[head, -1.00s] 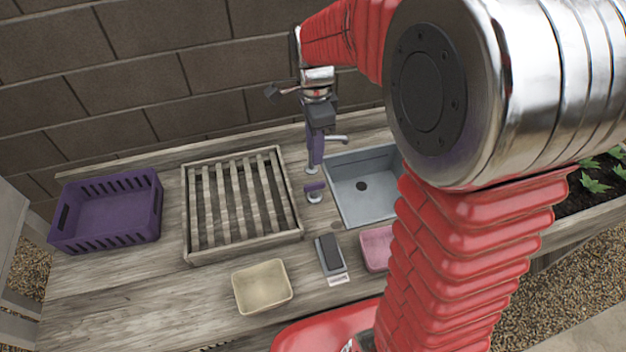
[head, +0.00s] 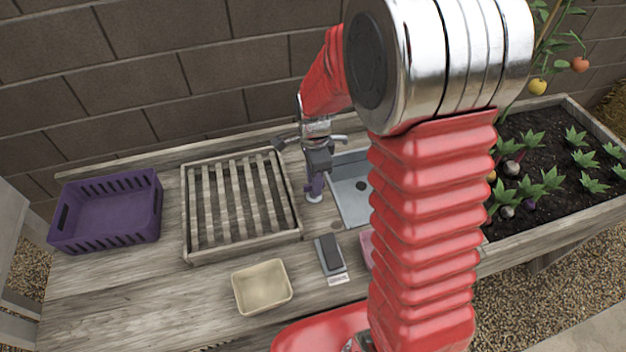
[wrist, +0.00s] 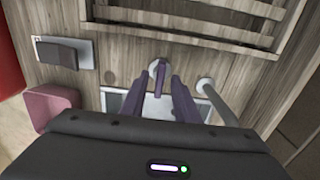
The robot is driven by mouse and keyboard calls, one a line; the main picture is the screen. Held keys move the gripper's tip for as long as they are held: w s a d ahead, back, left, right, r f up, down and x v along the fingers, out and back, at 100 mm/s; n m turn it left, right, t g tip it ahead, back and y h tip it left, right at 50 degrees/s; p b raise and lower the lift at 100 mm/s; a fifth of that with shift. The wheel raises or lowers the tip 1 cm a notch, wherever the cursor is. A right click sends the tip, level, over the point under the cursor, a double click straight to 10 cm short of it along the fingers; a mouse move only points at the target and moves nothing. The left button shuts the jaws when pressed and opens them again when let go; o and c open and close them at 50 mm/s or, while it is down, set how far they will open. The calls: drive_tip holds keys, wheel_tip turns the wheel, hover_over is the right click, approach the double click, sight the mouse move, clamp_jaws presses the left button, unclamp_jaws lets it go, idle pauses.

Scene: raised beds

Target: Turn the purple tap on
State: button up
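The purple tap's lever (wrist: 158,70) shows in the wrist view on a pale round base, just ahead of and between my gripper's fingertips. In the head view the tap's base (head: 314,198) shows under my gripper (head: 315,184), whose dark purple fingers hide most of the lever. In the wrist view my gripper (wrist: 158,82) has its two fingers apart and looks open. Whether they touch the lever cannot be told. A silver spout (wrist: 218,100) stands to the right of the fingers there. The grey sink (head: 352,200) is partly hidden behind my arm.
A slatted wooden tray (head: 240,240) stands left of the tap, with a purple crate (head: 105,240) beyond it. A pink container (wrist: 50,108) is near the sink. A planted bed (head: 545,150) is at right.

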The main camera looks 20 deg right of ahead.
drive_tip(key=shift+c, duration=0.7)
clamp_jaws()
drive_tip(key=shift+a, duration=0.15)
